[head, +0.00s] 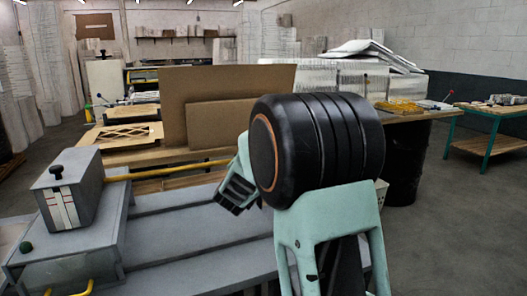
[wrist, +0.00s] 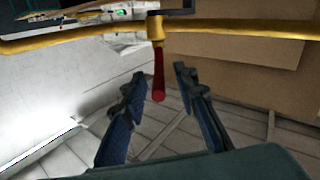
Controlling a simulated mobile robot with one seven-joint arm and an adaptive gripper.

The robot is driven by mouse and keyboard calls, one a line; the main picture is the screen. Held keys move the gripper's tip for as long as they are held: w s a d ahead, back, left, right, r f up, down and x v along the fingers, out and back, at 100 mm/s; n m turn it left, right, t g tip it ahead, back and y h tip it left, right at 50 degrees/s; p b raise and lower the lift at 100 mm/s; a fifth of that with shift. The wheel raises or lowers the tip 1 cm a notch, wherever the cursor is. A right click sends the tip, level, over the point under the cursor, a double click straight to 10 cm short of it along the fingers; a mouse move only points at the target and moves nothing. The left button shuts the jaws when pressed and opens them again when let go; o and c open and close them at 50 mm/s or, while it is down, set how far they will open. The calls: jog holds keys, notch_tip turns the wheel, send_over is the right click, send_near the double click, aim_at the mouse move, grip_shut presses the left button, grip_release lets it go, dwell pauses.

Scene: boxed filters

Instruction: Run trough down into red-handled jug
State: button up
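My gripper (head: 238,190) is over the grey bench-like machine in the head view. In the wrist view my gripper (wrist: 159,84) is open, its two blue-padded fingers apart with nothing held. A short red handle (wrist: 158,78) hangs from a collar on a yellow bar (wrist: 235,27). It shows in the gap between the fingertips, touching neither; I cannot tell whether it is between them or beyond. In the head view the yellow bar (head: 180,170) runs behind my gripper, and the red handle is hidden. I cannot make out a jug or a distinct trough in either view.
The grey machine (head: 200,238) carries a box with a black knob (head: 70,190) at left and yellow handles (head: 78,290) in front. Brown panels (head: 220,95) stand behind the bar.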

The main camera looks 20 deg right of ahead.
jog(key=shift+s, duration=0.1)
jog(key=v, duration=1.2)
